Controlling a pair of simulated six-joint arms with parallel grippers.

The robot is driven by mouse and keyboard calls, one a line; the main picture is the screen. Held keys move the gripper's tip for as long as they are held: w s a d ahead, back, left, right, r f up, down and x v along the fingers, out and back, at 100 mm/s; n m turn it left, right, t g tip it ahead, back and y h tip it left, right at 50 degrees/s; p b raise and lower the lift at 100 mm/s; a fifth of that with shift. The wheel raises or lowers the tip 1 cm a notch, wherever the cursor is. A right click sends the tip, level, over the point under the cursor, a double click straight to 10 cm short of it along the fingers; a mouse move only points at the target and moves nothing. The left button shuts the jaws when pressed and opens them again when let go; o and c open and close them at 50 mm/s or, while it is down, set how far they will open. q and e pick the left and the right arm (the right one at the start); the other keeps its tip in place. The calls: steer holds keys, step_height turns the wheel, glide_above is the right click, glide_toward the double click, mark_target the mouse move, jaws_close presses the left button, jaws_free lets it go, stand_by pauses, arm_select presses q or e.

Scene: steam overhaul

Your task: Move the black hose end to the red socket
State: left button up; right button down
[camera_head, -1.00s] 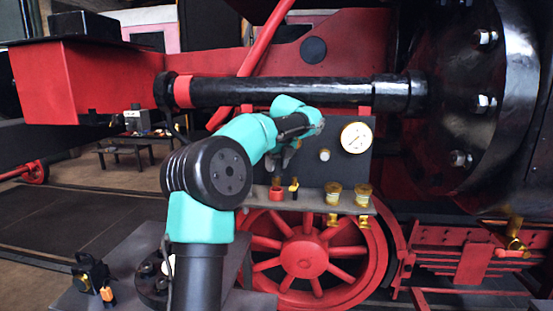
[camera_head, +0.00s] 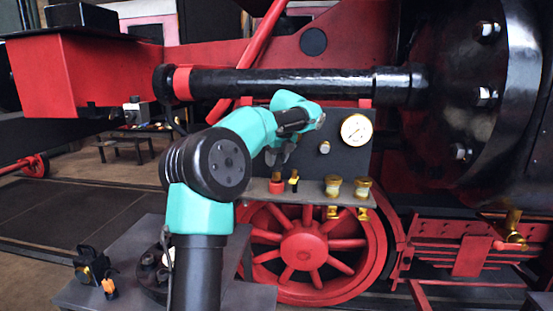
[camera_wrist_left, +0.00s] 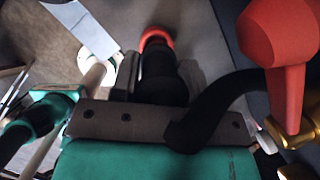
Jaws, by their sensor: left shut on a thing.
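My left gripper (camera_head: 280,155) is in front of the dark panel, a little above the red socket (camera_head: 277,187) on the shelf. It is shut on the black hose end (camera_wrist_left: 160,78), a thick black piece in the left wrist view. The hose (camera_wrist_left: 225,98) curves away from near the gripper's body to the right. A red ring (camera_wrist_left: 156,36) shows just beyond the hose end; I cannot tell whether they touch. In the head view the hose end is too small and covered to make out. My right gripper is not in view.
A gauge (camera_head: 356,130) sits on the panel. Beside the red socket stand a small black-and-orange fitting (camera_head: 294,183) and two brass fittings (camera_head: 333,187). A red knob-like part (camera_wrist_left: 282,45) is close on the right in the wrist view. A thick black pipe (camera_head: 290,84) runs above.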

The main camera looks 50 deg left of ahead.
mark_target(276, 168)
arm_select(q)
steer(key=shift+f, duration=1.2)
stand_by(2.2)
steer(key=shift+f, duration=0.5)
steer(key=o, duration=1.2)
steer(key=v, duration=1.7)
steer(key=shift+d+r, duration=0.1)
steer(key=shift+r, duration=0.1)
steer(key=shift+w, duration=0.1)
